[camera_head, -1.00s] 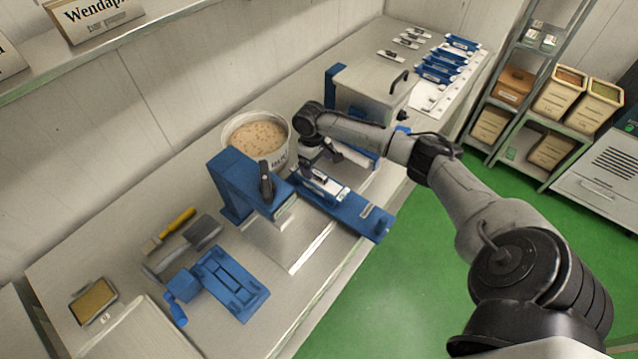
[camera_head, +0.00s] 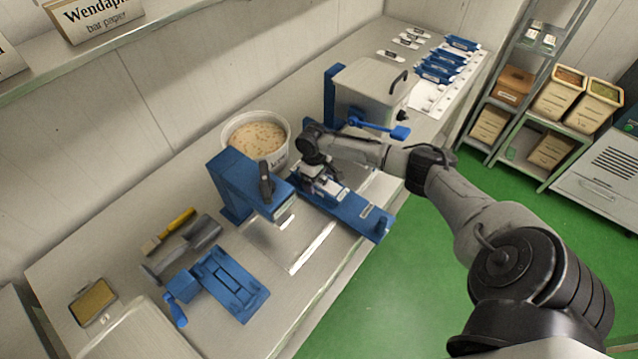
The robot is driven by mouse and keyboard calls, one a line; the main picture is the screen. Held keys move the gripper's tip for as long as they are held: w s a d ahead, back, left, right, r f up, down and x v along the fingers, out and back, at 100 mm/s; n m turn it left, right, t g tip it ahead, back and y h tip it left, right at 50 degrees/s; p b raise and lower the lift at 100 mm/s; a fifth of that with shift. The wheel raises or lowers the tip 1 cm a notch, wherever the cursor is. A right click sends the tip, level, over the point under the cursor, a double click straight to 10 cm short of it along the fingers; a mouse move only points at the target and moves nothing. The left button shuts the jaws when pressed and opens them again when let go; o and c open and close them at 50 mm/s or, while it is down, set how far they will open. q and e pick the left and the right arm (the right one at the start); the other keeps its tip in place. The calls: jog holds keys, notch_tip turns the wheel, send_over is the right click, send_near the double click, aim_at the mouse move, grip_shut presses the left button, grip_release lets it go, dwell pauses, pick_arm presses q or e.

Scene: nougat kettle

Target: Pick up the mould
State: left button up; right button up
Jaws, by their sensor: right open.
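The mould (camera_head: 337,194) appears to be the small pale piece with a dark top on the long blue slide (camera_head: 360,214), in the middle of the camera_head view. My right gripper (camera_head: 324,184) comes in from the right and points down over the mould's back left part. Its jaws are open, and the fingers hide some of the mould. I cannot tell whether they touch it. My left gripper is not in view.
A blue press (camera_head: 233,182) stands just left of the slide. A tub of nutty mix (camera_head: 256,136) is behind it. A lidded grey box (camera_head: 368,92) with a blue lever (camera_head: 376,127) stands behind my arm. A blue fixture (camera_head: 232,283) lies front left.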

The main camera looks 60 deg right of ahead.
jog(key=shift+f+p, duration=0.25)
jog(key=shift+p, duration=0.05)
dwell(0.6)
jog(key=shift+c, duration=0.2)
jog(key=c, duration=1.3)
jog(key=shift+o, duration=0.2)
